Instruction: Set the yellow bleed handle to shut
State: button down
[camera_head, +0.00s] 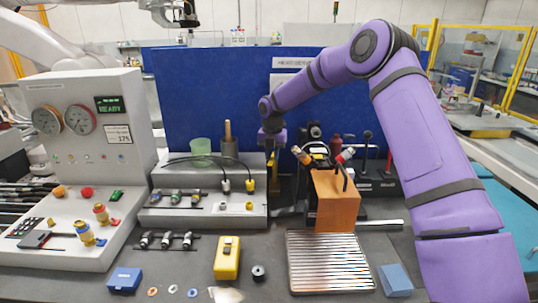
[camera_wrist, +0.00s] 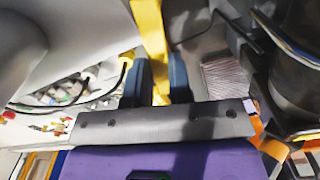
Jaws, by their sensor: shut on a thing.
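The yellow bleed handle (camera_wrist: 152,30) shows in the wrist view as a yellow bar running from the top edge down between my fingers. My gripper (camera_wrist: 160,65) has its two dark blue fingers on either side of it and is shut on it. In the head view my gripper (camera_head: 273,148) is small, low in front of the blue panel, between the grey connector block and the orange block. The handle's far end and its pivot are out of the wrist view, so I cannot tell its set position.
The orange block (camera_head: 335,203) with tools stands right of my gripper. The grey connector block (camera_head: 205,210) with cables is to the left. A ribbed metal tray (camera_head: 328,262), yellow box (camera_head: 227,258) and blue box (camera_head: 124,280) lie in front. The gauge console (camera_head: 85,125) stands far left.

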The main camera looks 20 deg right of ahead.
jog(key=shift+s+d+r+n, duration=0.1)
jog(key=shift+d+n, duration=0.15)
jog(key=shift+n, duration=0.4)
jog(key=shift+s+d+n, duration=0.1)
jog(key=shift+d+n, duration=0.15)
jog(key=shift+n, duration=0.4)
jog(key=c, duration=1)
grip_release()
notch_tip(320, 180, up, 11)
jog(key=shift+f, duration=0.15)
